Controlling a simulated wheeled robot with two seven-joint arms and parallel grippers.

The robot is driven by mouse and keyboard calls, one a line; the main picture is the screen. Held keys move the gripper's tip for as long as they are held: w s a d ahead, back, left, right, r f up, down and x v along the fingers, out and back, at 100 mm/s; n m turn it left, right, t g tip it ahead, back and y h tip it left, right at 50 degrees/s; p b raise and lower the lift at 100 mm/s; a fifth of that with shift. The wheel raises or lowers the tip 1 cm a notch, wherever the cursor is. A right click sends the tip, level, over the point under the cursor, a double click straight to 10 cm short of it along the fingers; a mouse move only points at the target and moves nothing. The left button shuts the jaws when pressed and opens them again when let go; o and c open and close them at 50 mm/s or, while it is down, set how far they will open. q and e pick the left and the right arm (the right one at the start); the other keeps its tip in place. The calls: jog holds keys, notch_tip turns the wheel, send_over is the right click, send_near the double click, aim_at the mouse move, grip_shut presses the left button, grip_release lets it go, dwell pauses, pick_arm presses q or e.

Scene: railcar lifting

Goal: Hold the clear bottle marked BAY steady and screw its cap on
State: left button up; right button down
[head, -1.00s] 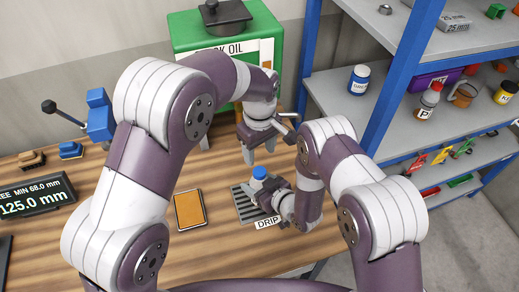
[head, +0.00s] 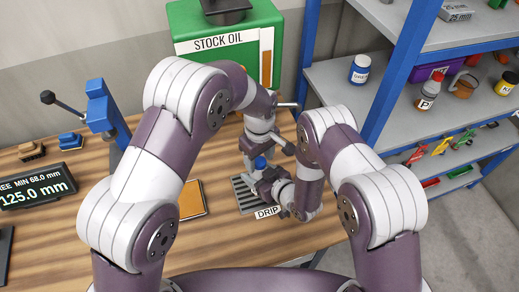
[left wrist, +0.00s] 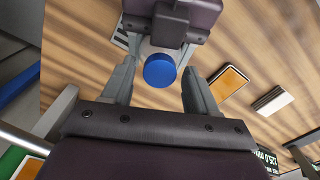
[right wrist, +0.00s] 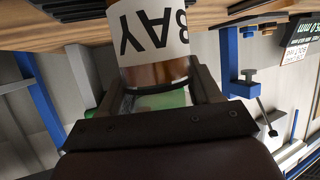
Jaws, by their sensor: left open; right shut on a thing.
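The blue cap (head: 260,163) shows above my right gripper (head: 270,182), over the drip tray (head: 243,200). In the left wrist view the cap (left wrist: 160,70) lies between the spread fingers of my left gripper (left wrist: 160,58), with gaps on both sides. My left gripper (head: 257,155) is open, pointing down at the cap from above. In the right wrist view my right gripper (right wrist: 155,85) is shut on the bottle (right wrist: 155,75). The bottle has a white BAY label (right wrist: 150,32) and brown contents. Whether the cap is threaded on is hidden.
A green stock oil tank (head: 230,35) stands behind. A blue-framed shelf (head: 385,95) with jars is at the right. An orange-topped pad (head: 192,199), a blue clamp (head: 103,110) and a display (head: 40,187) are on the wooden bench (head: 125,235).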

pick_arm(q)
jog(key=shift+f, duration=0.1)
grip_shut()
jog(key=m, duration=0.3)
jog(key=shift+o, duration=0.2)
grip_release()
